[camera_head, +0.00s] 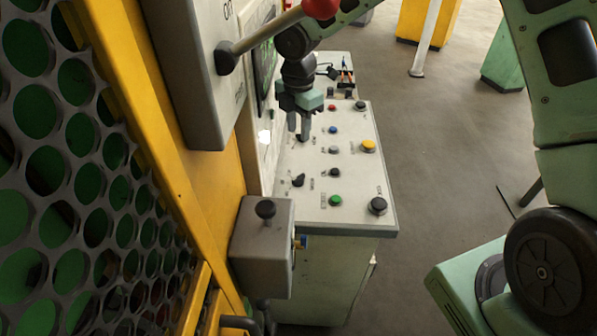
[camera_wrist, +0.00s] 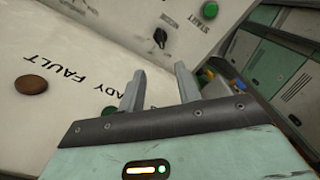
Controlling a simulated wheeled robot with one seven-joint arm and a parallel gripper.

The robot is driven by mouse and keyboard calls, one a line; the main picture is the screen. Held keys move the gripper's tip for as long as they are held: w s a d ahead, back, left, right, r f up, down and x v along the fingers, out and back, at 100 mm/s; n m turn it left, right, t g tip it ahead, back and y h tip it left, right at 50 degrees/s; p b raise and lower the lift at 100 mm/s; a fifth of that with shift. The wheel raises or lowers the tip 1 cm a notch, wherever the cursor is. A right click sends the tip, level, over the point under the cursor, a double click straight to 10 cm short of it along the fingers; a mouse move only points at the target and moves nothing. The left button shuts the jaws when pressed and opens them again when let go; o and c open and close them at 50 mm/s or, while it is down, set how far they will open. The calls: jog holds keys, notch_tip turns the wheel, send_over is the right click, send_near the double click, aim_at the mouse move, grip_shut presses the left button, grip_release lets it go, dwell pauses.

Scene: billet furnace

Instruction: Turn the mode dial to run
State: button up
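My gripper (camera_head: 298,128) points down over the far left part of a sloped control desk (camera_head: 345,195). In the wrist view its two fingers (camera_wrist: 160,88) stand apart with nothing between them. A black pointer knob (camera_head: 301,138) is just below the fingertips; contact cannot be told. Another black pointer knob (camera_head: 298,181) sits nearer, on the left side of the desk. The wrist view shows a black knob (camera_wrist: 160,38) beyond the fingertips, beside a green button (camera_wrist: 210,11).
The desk carries several coloured buttons, including a yellow one (camera_head: 368,146) and a green one (camera_head: 335,200). A grey box with a red-balled lever (camera_head: 320,8) overhangs the left. A yellow frame and perforated guard (camera_head: 80,190) stand at left.

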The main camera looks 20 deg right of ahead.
aim_at(298, 177)
notch_tip(298, 177, down, 16)
jog(key=p, duration=0.4)
jog(key=shift+p, duration=0.3)
jog(key=shift+c, duration=0.3)
grip_shut()
